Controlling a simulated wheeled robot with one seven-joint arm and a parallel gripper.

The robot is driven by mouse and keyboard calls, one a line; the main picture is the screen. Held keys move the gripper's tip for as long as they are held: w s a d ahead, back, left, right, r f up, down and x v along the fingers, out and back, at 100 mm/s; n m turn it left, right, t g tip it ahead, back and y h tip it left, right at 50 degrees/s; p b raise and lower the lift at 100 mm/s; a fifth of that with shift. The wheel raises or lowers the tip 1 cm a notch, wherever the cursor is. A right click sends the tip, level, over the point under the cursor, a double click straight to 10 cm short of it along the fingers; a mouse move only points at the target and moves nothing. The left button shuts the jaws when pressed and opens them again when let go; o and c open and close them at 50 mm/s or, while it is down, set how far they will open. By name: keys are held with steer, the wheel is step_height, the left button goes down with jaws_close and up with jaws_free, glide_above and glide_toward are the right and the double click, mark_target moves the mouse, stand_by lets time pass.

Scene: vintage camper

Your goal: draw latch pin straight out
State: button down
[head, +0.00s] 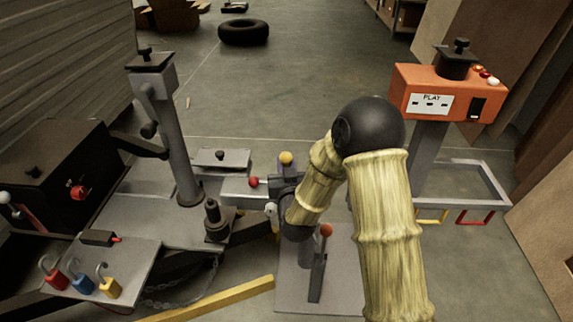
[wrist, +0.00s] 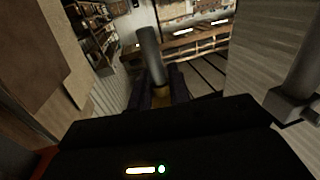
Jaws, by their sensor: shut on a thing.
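My gripper (head: 283,190) is at the right end of the grey coupling at the middle of the head view, beside a red ball knob (head: 253,182) and just below a yellow ball knob (head: 286,158). In the wrist view its dark fingers (wrist: 158,88) are closed around a yellowish piece (wrist: 160,98), with a grey rod (wrist: 150,52) standing out beyond them. This looks like the latch pin. My wrist hides most of the grip in the head view, and I cannot tell how far the pin sits in its hole.
A red-knobbed lever (head: 326,231) stands close to the right of my gripper. A grey post (head: 171,130) rises on the left. Padlocks (head: 82,284) lie on a plate at lower left. An orange control box (head: 450,92) stands at right. Open floor lies beyond.

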steer(key=shift+a+f, duration=0.2)
steer(key=shift+f, duration=0.1)
steer(key=shift+d+f+b, duration=0.1)
steer(key=shift+f+b, duration=0.75)
steer(key=shift+b, duration=0.15)
steer(key=shift+r, duration=0.15)
steer(key=shift+r+p, duration=1.3)
steer(key=shift+r, duration=0.55)
steer(key=shift+r, duration=0.1)
